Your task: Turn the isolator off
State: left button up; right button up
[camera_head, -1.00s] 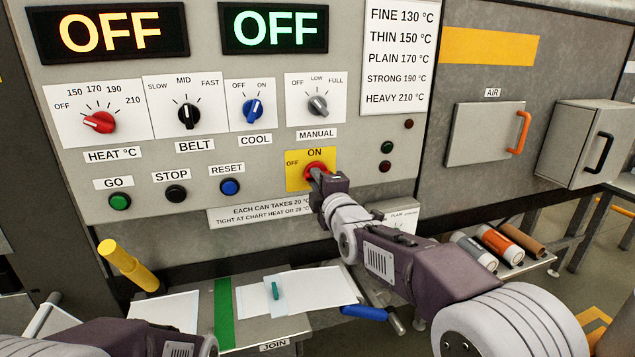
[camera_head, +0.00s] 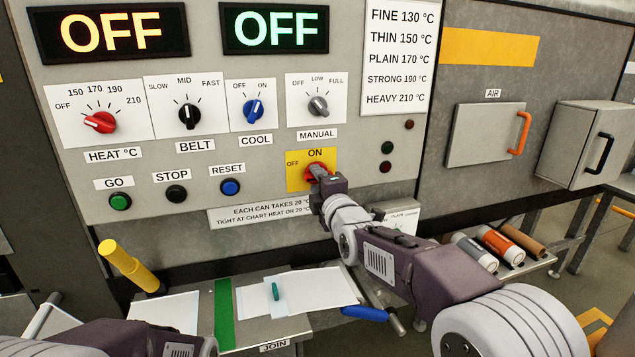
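The isolator is a red rotary knob (camera_head: 311,173) on a yellow plate (camera_head: 295,184) marked ON at the top and OFF at the left. It sits low on the grey control panel, under the MANUAL label. My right gripper (camera_head: 319,172) is at the knob, reaching it from the lower right, and covers much of it. The fingers look close around the knob, but their gap is hidden, so I cannot tell whether they grip it. The knob's angle is hard to read. Only part of my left arm shows at the bottom left; its gripper is out of view.
Above are red HEAT (camera_head: 100,122), black BELT (camera_head: 189,115), blue COOL (camera_head: 253,110) and grey MANUAL (camera_head: 318,106) knobs. GO (camera_head: 120,202), STOP (camera_head: 176,194) and RESET (camera_head: 230,187) buttons lie left of the plate. Both displays read OFF. A table with white sheets (camera_head: 310,290) is below.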

jog(key=shift+s, duration=0.1)
jog(key=b+v, duration=0.1)
jog(key=v, duration=0.8)
